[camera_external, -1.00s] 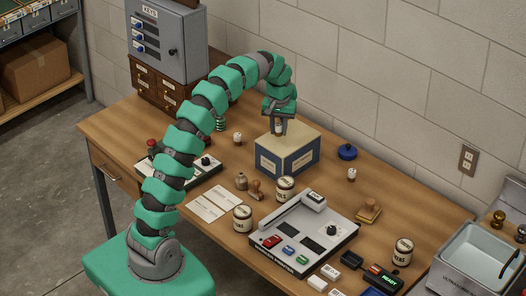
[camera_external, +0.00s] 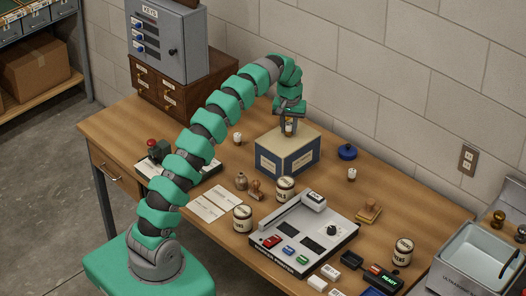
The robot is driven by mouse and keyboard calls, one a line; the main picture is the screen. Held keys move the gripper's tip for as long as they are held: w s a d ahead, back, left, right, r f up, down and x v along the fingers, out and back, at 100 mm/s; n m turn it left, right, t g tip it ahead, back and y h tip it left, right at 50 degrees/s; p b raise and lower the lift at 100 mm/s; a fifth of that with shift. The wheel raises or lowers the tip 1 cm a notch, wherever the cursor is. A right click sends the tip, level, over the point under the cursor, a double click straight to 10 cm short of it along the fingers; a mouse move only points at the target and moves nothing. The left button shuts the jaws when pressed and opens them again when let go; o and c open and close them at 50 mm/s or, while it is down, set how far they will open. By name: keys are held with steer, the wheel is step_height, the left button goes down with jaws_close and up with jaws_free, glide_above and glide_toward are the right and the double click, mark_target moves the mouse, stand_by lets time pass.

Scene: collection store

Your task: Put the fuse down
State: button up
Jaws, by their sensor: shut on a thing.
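My gripper (camera_external: 289,122) is at the end of the green arm, pointing down over the blue box with a tan top (camera_external: 287,159). It is shut on the fuse (camera_external: 289,129), a small pale piece mostly hidden between the fingers. The fuse is upright, over the box's top. I cannot tell whether its lower end touches the top.
Small white-and-brown pieces stand left (camera_external: 237,138) and right (camera_external: 351,174) of the box. A blue round object (camera_external: 347,152) sits beside it. Labelled jars, stamps and a grey console (camera_external: 305,232) are in front. A grey key cabinet (camera_external: 165,42) stands behind left.

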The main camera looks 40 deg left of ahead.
mark_target(289, 124)
steer(key=shift+f, duration=0.5)
steer(key=shift+f, duration=0.1)
steer(key=o, duration=1)
step_height(289, 124, up, 11)
steer(key=shift+w+f+p, duration=0.1)
steer(key=shift+p, duration=0.65)
steer(key=shift+r, duration=0.7)
